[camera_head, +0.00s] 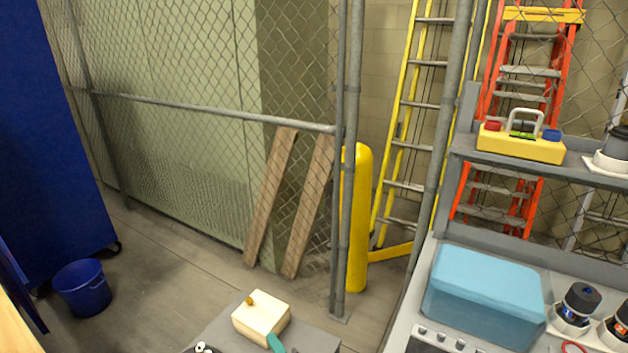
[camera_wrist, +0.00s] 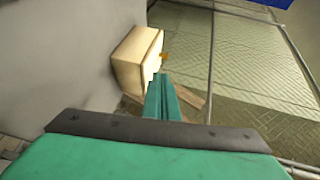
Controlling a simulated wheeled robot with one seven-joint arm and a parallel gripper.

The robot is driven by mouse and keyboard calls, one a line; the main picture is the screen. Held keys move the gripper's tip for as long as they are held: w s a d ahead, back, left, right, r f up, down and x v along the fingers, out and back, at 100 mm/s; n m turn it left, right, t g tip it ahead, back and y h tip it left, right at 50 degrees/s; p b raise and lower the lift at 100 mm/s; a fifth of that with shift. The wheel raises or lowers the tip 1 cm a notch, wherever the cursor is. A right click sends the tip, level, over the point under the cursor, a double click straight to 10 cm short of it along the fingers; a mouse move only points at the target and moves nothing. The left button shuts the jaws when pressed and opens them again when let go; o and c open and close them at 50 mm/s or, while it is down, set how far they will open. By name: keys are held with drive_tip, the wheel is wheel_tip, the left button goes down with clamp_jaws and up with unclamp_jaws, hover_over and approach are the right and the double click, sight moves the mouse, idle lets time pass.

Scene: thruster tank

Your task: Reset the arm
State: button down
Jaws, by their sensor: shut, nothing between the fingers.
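My gripper (camera_wrist: 163,95) is teal, and its fingers are together and empty in the wrist view. A teal tip of it (camera_head: 275,343) shows at the bottom edge in the head view, by the front right corner of a pale wooden box. The box (camera_head: 262,317) has a small orange-brown knob (camera_head: 250,300) and sits on a grey surface (camera_head: 225,336). It also shows in the wrist view (camera_wrist: 130,62), beyond the fingertips. I cannot tell whether the fingers touch the box. Most of my arm is out of view.
A grey bench (camera_head: 400,318) at the right holds a light blue box (camera_head: 487,297) and dark round devices (camera_head: 578,303). A yellow toolbox (camera_head: 520,146) is on the shelf above. A chain-link fence and yellow post (camera_head: 357,220) stand behind. A blue bucket (camera_head: 82,288) is on the floor at left.

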drive_tip(key=s+d+f+h, duration=0.1)
drive_tip(key=s+f, duration=0.1)
drive_tip(key=s, duration=0.1)
drive_tip(key=s+d+f+h, duration=0.1)
drive_tip(key=s+d+f, duration=0.1)
drive_tip(key=s, duration=0.1)
drive_tip(key=s+d+f+n+h, duration=0.1)
drive_tip(key=s+d+f, duration=0.1)
drive_tip(key=s+f, duration=0.1)
drive_tip(key=shift+s+t, duration=0.4)
drive_tip(key=s+d+f+n+h, duration=0.1)
drive_tip(key=s+d+h, duration=0.1)
drive_tip(key=s, duration=0.4)
drive_tip(key=s+d+f+n+h, duration=0.1)
drive_tip(key=s+d+n, duration=0.15)
drive_tip(key=s, duration=0.35)
drive_tip(key=s+d+r+n+h, duration=0.1)
drive_tip(key=s+r+n, duration=0.2)
drive_tip(key=s, duration=0.6)
drive_tip(key=s+d+r+n+t+h, duration=0.1)
drive_tip(key=s+r+n, duration=0.3)
drive_tip(key=s, duration=0.6)
wheel_tip(320, 180, up, 3)
drive_tip(key=shift+f+t, duration=0.1)
drive_tip(key=shift+t, duration=0.2)
